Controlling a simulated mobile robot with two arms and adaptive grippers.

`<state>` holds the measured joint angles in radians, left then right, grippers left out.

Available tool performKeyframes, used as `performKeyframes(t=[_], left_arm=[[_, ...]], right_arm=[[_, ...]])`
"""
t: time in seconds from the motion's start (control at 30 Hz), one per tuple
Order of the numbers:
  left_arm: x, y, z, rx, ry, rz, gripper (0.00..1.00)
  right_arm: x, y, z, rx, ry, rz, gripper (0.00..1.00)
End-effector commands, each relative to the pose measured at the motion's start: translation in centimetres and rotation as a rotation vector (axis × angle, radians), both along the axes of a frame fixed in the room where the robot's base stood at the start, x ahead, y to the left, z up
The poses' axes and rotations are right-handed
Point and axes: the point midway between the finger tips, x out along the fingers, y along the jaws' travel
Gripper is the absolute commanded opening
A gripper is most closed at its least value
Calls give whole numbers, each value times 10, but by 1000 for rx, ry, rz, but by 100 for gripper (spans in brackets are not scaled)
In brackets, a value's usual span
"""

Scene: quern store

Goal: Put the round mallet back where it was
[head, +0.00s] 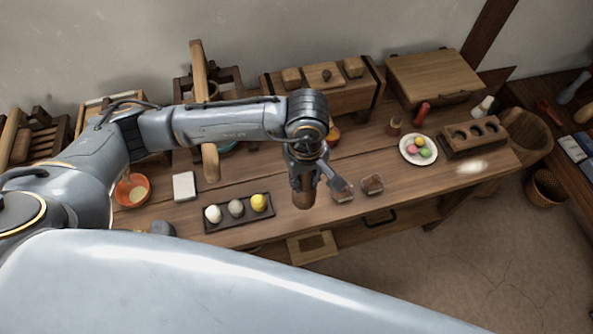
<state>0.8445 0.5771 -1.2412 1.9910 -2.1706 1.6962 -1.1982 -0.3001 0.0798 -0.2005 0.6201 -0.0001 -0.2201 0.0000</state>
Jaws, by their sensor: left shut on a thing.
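My left gripper (306,181) comes in from the left over the front half of the wooden bench. My right gripper is not in view.
A dark tray (240,222) with three balls lies left of the gripper. Small brown blocks (372,184) lie just right of it. A white plate of sweets (418,150) and a wooden block with hollows (473,137) stand farther right. A wooden chest (435,77) stands behind.

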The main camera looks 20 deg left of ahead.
Motion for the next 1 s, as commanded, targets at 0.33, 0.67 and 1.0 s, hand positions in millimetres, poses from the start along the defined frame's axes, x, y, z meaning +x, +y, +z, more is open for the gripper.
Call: performKeyframes(t=[0.33,0.67,1.0], left_arm=[[50,28,-52,-1,2,2,0],[60,33,-83,-3,3,2,0],[61,33,-98,-3,-1,0,0]], right_arm=[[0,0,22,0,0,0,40],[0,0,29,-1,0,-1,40],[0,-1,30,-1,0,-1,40]])
